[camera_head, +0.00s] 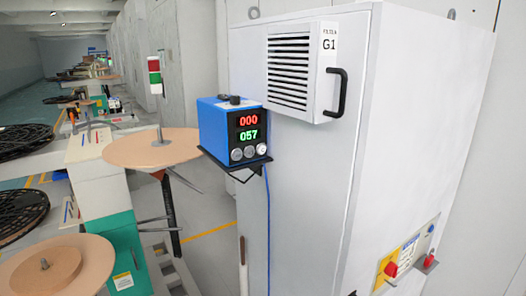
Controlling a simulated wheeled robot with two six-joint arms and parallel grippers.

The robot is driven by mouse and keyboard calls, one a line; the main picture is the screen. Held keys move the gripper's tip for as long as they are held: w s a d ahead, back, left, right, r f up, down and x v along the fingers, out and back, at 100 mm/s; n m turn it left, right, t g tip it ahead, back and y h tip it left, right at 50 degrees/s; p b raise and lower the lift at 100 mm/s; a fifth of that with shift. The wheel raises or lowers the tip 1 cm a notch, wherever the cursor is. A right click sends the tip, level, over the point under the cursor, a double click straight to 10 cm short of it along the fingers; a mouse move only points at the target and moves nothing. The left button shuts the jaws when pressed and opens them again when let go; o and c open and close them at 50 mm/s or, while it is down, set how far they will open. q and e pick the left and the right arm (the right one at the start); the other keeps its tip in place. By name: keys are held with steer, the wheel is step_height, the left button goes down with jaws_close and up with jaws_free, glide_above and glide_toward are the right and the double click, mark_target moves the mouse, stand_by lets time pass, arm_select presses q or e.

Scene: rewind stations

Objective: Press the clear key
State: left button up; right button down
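A blue counter box (211,127) sits on a black bracket (240,166) on the side of the white cabinet. Its dark front panel shows a red display (248,120) reading 000 and a green display (248,134) reading 057. Below them is a row of three round keys: a left key (236,155), a middle key (249,152) and a right key (262,149), which looks whiter. Their labels are too small to read, so I cannot tell which is the clear key. Nothing covers the keys. Neither of my grippers is in view.
The white cabinet (410,110) fills the right, with a vented filter unit (289,70) marked G1 and a black handle (337,93). A yellow panel with red knobs (391,268) is low right. A round tan disc (125,150) stands left of the box. A blue cable (268,220) hangs below.

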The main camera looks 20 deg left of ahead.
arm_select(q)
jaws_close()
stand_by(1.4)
